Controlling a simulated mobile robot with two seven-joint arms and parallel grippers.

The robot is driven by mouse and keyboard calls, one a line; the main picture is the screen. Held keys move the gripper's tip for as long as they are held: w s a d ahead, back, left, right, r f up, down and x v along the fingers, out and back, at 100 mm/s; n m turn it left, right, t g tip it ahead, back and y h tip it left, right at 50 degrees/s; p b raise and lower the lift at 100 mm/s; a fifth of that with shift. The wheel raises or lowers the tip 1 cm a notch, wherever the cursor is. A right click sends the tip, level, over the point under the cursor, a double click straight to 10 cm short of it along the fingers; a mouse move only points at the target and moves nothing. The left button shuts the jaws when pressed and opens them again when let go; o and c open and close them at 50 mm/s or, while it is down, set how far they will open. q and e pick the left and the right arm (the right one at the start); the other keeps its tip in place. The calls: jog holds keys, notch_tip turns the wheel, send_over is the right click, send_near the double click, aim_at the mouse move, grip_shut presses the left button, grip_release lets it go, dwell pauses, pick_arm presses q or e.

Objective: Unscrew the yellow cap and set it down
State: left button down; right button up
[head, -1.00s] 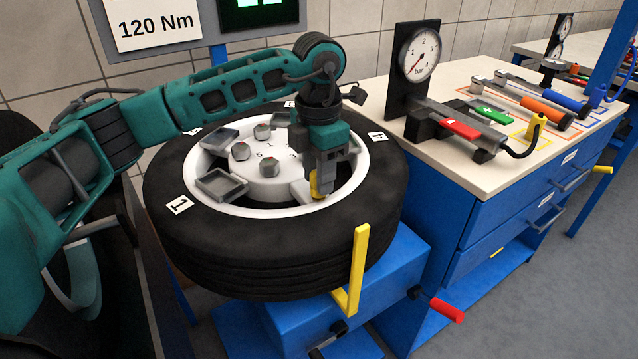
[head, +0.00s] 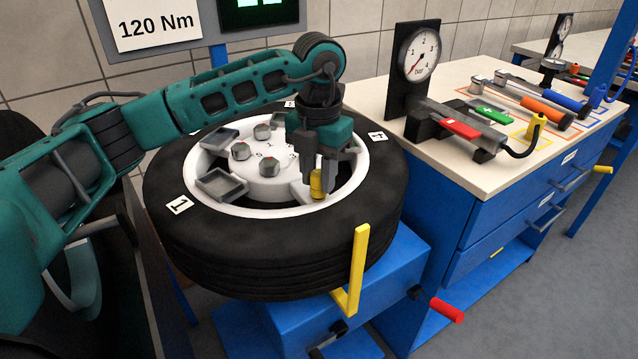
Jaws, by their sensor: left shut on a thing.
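The yellow cap (head: 317,184) is a small cylinder near the right inner edge of the white wheel rim. The rim sits inside a black tire (head: 250,255) that lies flat. My left gripper (head: 320,190) points straight down over the rim, with its fingers on either side of the cap, shut on it. The fingers partly cover the cap, and the valve stem under it cannot be made out. My right gripper is not in view.
Grey trays (head: 222,184) and several lug nuts (head: 270,166) sit on the rim. A yellow upright bracket (head: 360,265) stands at the tire's front. A workbench (head: 470,172) at right holds a pressure gauge (head: 419,56) and tools.

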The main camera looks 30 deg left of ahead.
aim_at(319, 173)
pick_arm(q)
jog(key=shift+r+p, duration=0.35)
jog(key=shift+r, duration=0.1)
dwell(0.6)
jog(key=shift+r+p, duration=0.45)
jog(key=shift+r, duration=0.15)
dwell(0.5)
jog(key=shift+r+p, duration=0.7)
jog(key=shift+r, duration=0.2)
